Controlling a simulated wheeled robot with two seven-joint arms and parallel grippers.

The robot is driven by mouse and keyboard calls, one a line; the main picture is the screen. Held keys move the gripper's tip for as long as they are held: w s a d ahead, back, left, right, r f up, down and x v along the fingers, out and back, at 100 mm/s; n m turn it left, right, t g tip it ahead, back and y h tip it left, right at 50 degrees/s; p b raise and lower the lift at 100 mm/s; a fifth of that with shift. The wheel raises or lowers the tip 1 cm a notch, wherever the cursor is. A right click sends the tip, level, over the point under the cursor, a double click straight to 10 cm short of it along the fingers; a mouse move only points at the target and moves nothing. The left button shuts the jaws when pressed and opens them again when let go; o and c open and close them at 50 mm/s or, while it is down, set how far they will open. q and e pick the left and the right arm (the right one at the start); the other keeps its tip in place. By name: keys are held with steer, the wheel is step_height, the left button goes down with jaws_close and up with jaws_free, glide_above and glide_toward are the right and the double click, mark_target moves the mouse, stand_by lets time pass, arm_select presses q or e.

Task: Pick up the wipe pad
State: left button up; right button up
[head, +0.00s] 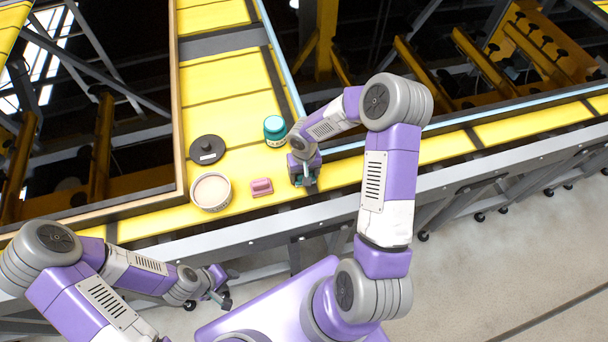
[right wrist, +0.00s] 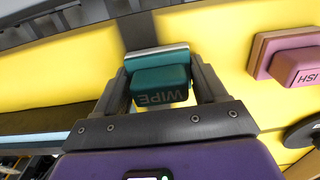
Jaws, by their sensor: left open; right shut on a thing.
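The wipe pad (right wrist: 160,85) is a teal block with WIPE on its handle and a paler base. In the right wrist view it sits between the two fingers of my right gripper (right wrist: 160,92), which is shut on it. In the head view my right gripper (head: 304,182) points down at the yellow ledge, mostly hiding the pad. I cannot tell whether the pad touches the ledge. My left gripper (head: 222,298) is open and empty, low at the front, off the ledge.
A pink block (head: 261,187) lies just left of my right gripper; it also shows in the right wrist view (right wrist: 290,58). A teal jar (head: 274,128), a black lid (head: 207,149) and an open round tub (head: 211,191) stand nearby on the yellow ledge (head: 225,85). Dark openings border the ledge.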

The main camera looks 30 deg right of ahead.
steer(key=shift+r, duration=0.1)
step_height(320, 180, up, 10)
steer(key=shift+f, duration=0.1)
stand_by(0.3)
